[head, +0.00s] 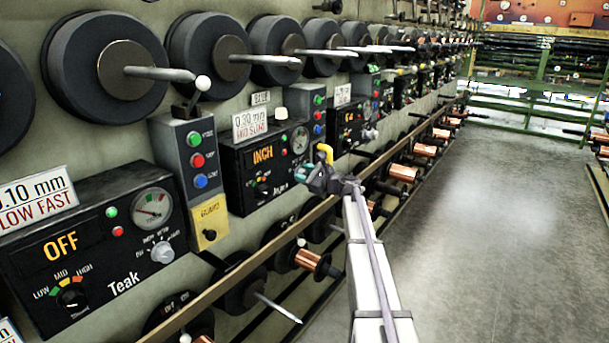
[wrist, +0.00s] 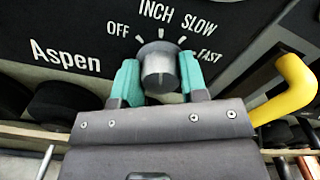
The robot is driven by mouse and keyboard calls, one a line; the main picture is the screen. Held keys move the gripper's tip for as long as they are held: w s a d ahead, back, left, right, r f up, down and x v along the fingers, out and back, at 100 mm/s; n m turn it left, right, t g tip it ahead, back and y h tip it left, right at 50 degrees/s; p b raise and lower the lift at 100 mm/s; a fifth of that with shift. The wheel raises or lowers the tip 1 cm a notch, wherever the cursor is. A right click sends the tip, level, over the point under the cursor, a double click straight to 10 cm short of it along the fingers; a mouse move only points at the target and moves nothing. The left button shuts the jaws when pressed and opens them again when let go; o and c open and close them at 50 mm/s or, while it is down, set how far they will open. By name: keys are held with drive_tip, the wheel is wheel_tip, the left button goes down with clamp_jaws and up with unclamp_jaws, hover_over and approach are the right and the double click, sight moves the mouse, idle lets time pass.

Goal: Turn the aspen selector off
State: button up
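The aspen selector (wrist: 158,68) is a grey round knob beside the "Aspen" label in the wrist view. OFF, INCH, SLOW and FAST are printed in an arc above it. The knob appears to point up, near INCH. The aspen panel (head: 236,170) is black in the head view, and its display (head: 263,154) reads INCH. My gripper (head: 312,177) is at the right end of that panel and hides the selector there. In the wrist view, the teal fingers of my gripper (wrist: 159,82) are on both sides of the knob, with no clear gap.
A yellow hooked part (wrist: 290,90) is at the right in the wrist view. To the left in the head view, the Teak panel (head: 95,255) reads OFF. A button box (head: 190,160) stands between the panels. A rail (head: 235,265) with spools runs below; the aisle floor (head: 480,240) is clear.

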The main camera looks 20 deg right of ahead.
drive_tip(key=c, duration=0.4)
drive_tip(key=shift+n, duration=3.5)
drive_tip(key=o, duration=0.9)
drive_tip(key=shift+o, duration=0.2)
drive_tip(key=v, duration=1)
drive_tip(key=shift+s, duration=0.4)
